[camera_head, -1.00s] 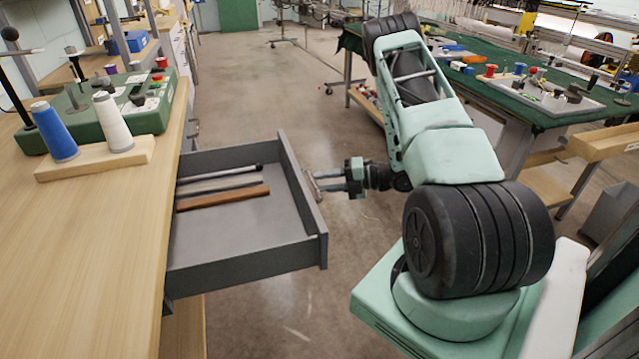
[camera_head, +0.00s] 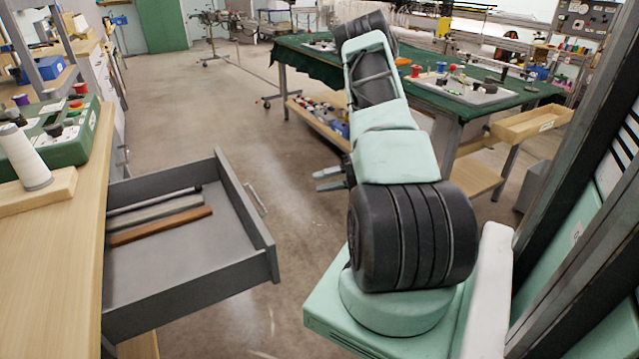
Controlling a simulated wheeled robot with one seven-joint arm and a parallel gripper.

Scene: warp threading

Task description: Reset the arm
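My gripper (camera_head: 320,181) is at the middle of the picture, left of my arm's lower links, with its fingers pointing left. A gap shows between the two fingers, and nothing is between them. It is clear of the grey drawer (camera_head: 262,262), with open floor between them. The drawer stands pulled out from the wooden bench at left, and its metal handle (camera_head: 256,197) is free. My arm (camera_head: 398,150) is folded upward, and part of the wrist is hidden behind it.
In the drawer lie a brown rod (camera_head: 160,226) and darker rods. The wooden bench (camera_head: 45,260) carries a white thread cone (camera_head: 24,160) and a green box (camera_head: 75,138). A green-covered table (camera_head: 300,62) stands behind my arm. The floor (camera_head: 210,110) between is clear.

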